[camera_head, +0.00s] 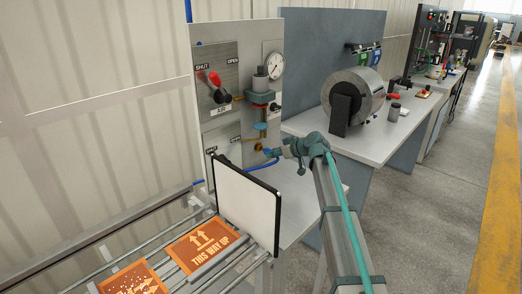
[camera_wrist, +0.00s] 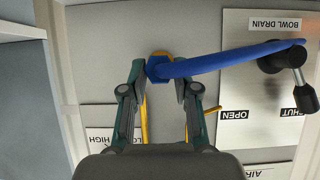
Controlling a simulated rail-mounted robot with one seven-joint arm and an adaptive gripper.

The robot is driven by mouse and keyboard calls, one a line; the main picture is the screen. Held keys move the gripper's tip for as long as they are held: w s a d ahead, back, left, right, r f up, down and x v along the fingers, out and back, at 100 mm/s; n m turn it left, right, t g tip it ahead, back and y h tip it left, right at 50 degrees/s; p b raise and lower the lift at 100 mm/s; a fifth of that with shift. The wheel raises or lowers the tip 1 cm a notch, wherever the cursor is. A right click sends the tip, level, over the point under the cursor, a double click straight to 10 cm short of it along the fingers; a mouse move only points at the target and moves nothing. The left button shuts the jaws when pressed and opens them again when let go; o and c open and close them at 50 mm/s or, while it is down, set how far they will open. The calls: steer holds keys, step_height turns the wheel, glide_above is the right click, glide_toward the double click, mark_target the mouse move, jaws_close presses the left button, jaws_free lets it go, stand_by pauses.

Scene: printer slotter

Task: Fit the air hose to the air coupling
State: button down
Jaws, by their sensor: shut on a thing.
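The blue air hose (camera_wrist: 225,59) has its end between the two fingertips of my gripper (camera_wrist: 159,84), which is shut on it. In the wrist view the hose end covers the middle of the brass air coupling (camera_wrist: 160,55) on the panel. I cannot tell whether the two touch or how deep the hose sits. In the head view my gripper (camera_head: 271,153) reaches in from the right, close to the panel.
The panel (camera_head: 212,132) carries a red shut/open lever (camera_head: 215,79), a gauge (camera_head: 274,66) and a regulator column. The bowl drain lever (camera_wrist: 285,62) is right in the wrist view.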

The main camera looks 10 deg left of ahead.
steer(key=shift+w+a+b, duration=0.5)
steer(key=shift+w+a, duration=0.25)
steer(key=shift+a, duration=0.35)
stand_by(1.3)
steer(key=shift+w+r+m+g, duration=0.1)
steer(key=shift+w+m+g, duration=0.2)
steer(key=shift+g, duration=0.1)
steer(key=shift+w+d+m+g+y+p, duration=0.2)
steer(key=shift+m+g+y+p, duration=0.25)
steer(key=shift+m+y, duration=0.25)
steer(key=m+g+y, duration=0.2)
steer(key=shift+w+m+p, duration=0.1)
steer(key=shift+m+p, duration=0.3)
steer(key=shift+s+f+m+g+y, duration=0.25)
steer(key=shift+m+g+y, duration=0.15)
steer(key=shift+m, duration=0.2)
steer(key=shift+w, duration=0.1)
